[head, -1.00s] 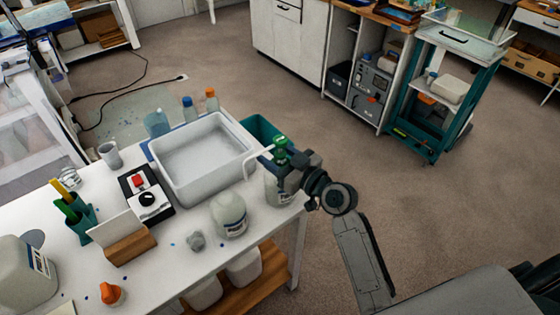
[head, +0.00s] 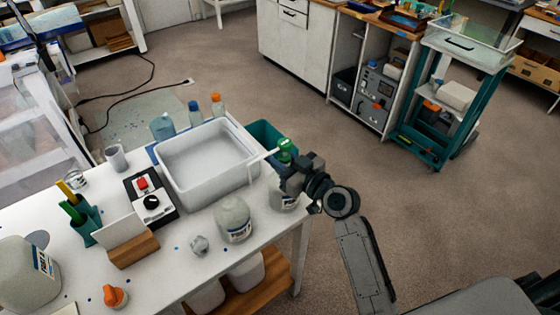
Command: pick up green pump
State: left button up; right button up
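The green pump (head: 285,147) stands upright at the right end of the white table, with its pale spout pointing left. It sits above a pale, translucent jug (head: 280,194) with a label. My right gripper (head: 290,170) is at the pump's lower part, just above the jug, reaching in from the right. Its fingers overlap the pump and hide its collar, so I cannot tell if they are closed on it. My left gripper is out of view.
A white tub (head: 206,188) stands left of the pump, with a teal bin (head: 263,134) behind. Another pale jug (head: 232,218) stands close in front. A black scale-like device (head: 150,198), a cup (head: 117,157) and bottles crowd the table. Open floor lies to the right.

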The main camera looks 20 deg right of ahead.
notch_tip(320, 180, up, 29)
jog(key=p, duration=1)
jog(key=shift+f, duration=0.1)
dwell(0.4)
